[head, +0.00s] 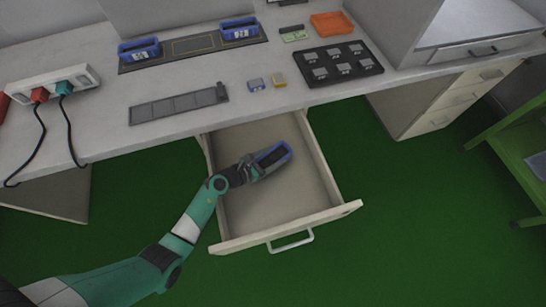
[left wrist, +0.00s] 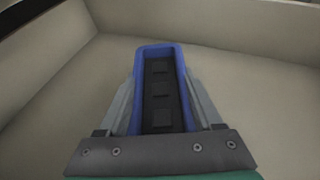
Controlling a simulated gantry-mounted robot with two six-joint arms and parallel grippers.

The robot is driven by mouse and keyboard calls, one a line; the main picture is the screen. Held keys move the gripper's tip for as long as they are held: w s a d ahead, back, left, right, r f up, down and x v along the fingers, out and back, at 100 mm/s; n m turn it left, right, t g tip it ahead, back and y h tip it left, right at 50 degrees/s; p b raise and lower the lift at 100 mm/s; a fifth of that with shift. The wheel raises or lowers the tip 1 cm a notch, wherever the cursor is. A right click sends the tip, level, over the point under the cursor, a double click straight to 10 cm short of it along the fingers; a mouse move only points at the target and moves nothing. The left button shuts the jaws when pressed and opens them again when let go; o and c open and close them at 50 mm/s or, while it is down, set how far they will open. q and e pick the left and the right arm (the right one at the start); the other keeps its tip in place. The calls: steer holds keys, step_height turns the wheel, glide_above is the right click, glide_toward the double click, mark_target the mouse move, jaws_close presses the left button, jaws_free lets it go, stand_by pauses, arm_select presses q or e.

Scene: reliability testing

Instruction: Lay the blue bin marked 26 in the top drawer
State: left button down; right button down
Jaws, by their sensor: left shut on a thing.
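A blue bin (head: 274,154) with a dark inside is in the open drawer (head: 285,205) below the desk. My left gripper (head: 254,170) is shut on the bin inside the drawer's walls. In the left wrist view the bin (left wrist: 172,50) sits between the two fingers (left wrist: 160,110), with small dark blocks in it. Its number does not show. I cannot tell whether the bin touches the drawer floor (left wrist: 245,90). My right gripper is not in view.
Two more blue bins (head: 138,50) (head: 239,29) stand on a dark mat at the back of the desk. A black tray (head: 376,69), an orange tray (head: 332,24) and a power strip (head: 50,84) are also on the desk. The drawer's front half is clear.

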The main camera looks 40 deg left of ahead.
arm_select(q)
steer(key=shift+c, duration=0.2)
jaws_free()
steer(key=shift+f, duration=0.1)
steer(key=shift+s+r+p, duration=0.1)
steer(key=shift+r+p, duration=0.2)
steer(key=p+v, duration=0.3)
steer(key=v, duration=0.4)
steer(key=shift+s+p, duration=0.15)
steer(key=shift+p, duration=0.2)
